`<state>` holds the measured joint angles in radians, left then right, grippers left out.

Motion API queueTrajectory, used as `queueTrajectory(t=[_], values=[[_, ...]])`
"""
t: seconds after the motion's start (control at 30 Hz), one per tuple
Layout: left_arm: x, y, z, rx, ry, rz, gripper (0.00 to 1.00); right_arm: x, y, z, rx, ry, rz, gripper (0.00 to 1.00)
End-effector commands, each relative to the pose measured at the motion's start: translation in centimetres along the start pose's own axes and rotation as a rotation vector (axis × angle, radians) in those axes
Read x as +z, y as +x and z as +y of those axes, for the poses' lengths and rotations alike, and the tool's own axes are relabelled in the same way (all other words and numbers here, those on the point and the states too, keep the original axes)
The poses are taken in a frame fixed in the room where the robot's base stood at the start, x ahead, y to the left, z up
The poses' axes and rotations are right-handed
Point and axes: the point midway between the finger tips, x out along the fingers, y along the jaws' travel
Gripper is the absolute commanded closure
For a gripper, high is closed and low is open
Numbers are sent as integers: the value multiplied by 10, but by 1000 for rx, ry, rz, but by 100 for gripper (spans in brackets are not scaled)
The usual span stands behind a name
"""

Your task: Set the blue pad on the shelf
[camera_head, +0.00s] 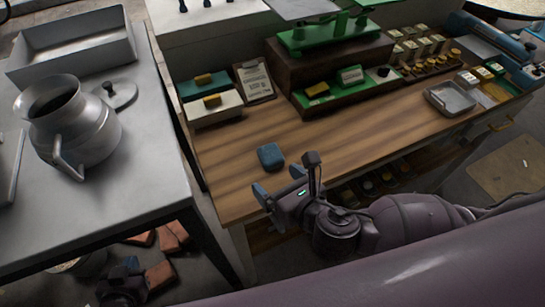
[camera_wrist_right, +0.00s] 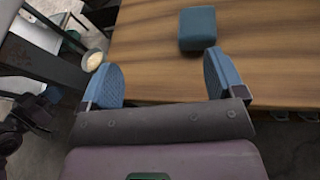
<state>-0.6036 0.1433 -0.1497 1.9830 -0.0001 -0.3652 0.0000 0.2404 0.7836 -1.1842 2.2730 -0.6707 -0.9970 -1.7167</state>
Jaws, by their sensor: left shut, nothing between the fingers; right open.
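The blue pad (camera_head: 270,156) lies flat on the wooden bench top (camera_head: 225,165), near its front left part. It also shows in the right wrist view (camera_wrist_right: 197,28), beyond the fingers. My right gripper (camera_head: 278,181) is open and empty at the front edge of the bench, just short of the pad and not touching it. Its two blue fingers also show in the right wrist view (camera_wrist_right: 160,78). My left gripper (camera_head: 125,280) is low at the bottom left, below the grey table, shut and empty. A lower shelf (camera_head: 375,185) with small items shows partly under the bench, behind my right arm.
A grey table (camera_head: 120,185) on the left holds a metal jug (camera_head: 75,125), a lid and a tray. A green scale (camera_head: 325,35), boxes and a clipboard (camera_head: 254,80) stand at the bench's back. The bench's middle is clear.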

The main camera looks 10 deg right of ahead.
Motion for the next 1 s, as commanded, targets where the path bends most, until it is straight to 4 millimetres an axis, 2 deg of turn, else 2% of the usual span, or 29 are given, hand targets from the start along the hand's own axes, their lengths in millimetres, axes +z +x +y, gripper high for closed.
queueTrajectory(t=[0.13,0.33,0.6,0.87,1.0], values=[[1,0,0,0,1,-1,100,-7,-2,-22,-133,-8,45,12],[1,0,1,0,-2,-2,100,-8,2,-33,-197,-26,55,12],[2,0,1,0,-3,-2,100,-10,39,-39,-194,-30,53,12],[2,0,1,0,-2,-3,100,-11,56,-42,-192,-27,54,12],[1,0,1,0,-2,-2,100,-11,72,-44,-193,-30,53,12]])
